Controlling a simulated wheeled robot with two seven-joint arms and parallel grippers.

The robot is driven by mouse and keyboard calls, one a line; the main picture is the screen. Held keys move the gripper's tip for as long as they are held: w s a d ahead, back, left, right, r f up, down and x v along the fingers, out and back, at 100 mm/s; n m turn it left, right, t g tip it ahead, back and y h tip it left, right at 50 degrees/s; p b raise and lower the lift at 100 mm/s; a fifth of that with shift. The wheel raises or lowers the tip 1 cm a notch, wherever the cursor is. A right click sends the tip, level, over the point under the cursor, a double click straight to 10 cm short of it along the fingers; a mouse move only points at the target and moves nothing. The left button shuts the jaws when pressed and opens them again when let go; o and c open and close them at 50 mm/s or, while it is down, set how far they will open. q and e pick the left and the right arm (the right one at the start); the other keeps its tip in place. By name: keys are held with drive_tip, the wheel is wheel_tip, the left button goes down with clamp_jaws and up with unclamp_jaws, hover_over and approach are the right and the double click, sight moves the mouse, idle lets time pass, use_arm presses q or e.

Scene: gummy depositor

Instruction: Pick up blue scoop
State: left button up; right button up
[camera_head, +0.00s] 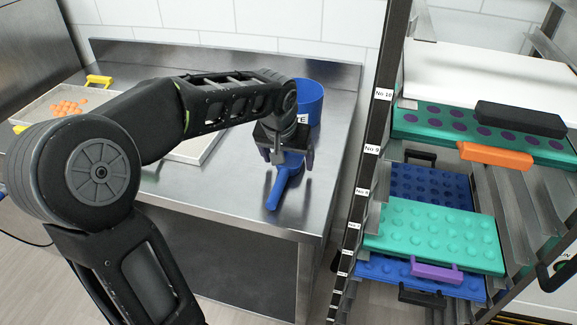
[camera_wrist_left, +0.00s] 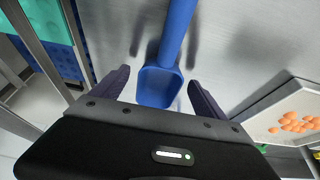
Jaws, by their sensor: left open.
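The blue scoop (camera_head: 283,183) lies on the steel table (camera_head: 229,189), its handle pointing toward the table's front edge. My left gripper (camera_head: 289,158) is over the scoop from above, with the bowl end partly hidden beneath it in the head view. In the left wrist view the scoop's bowl (camera_wrist_left: 159,87) shows between the two open fingers (camera_wrist_left: 155,92), with space on both sides and the handle running up out of the picture. The fingers appear apart from the scoop. My right gripper is not in view.
A blue bucket (camera_head: 309,101) stands just behind my left gripper. A tray with orange gummies (camera_head: 68,107) sits at the table's left. A rack (camera_head: 372,150) with colored molds stands close on the right. The table front is clear.

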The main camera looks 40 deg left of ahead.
use_arm(q)
drive_tip(key=shift+w+a+f, duration=0.1)
drive_tip(key=shift+w+f, duration=0.1)
drive_tip(key=shift+f, duration=0.4)
drive_tip(key=shift+c, duration=0.3)
drive_tip(key=c, duration=1.4)
wheel_tip(320, 180, up, 10)
idle(0.3)
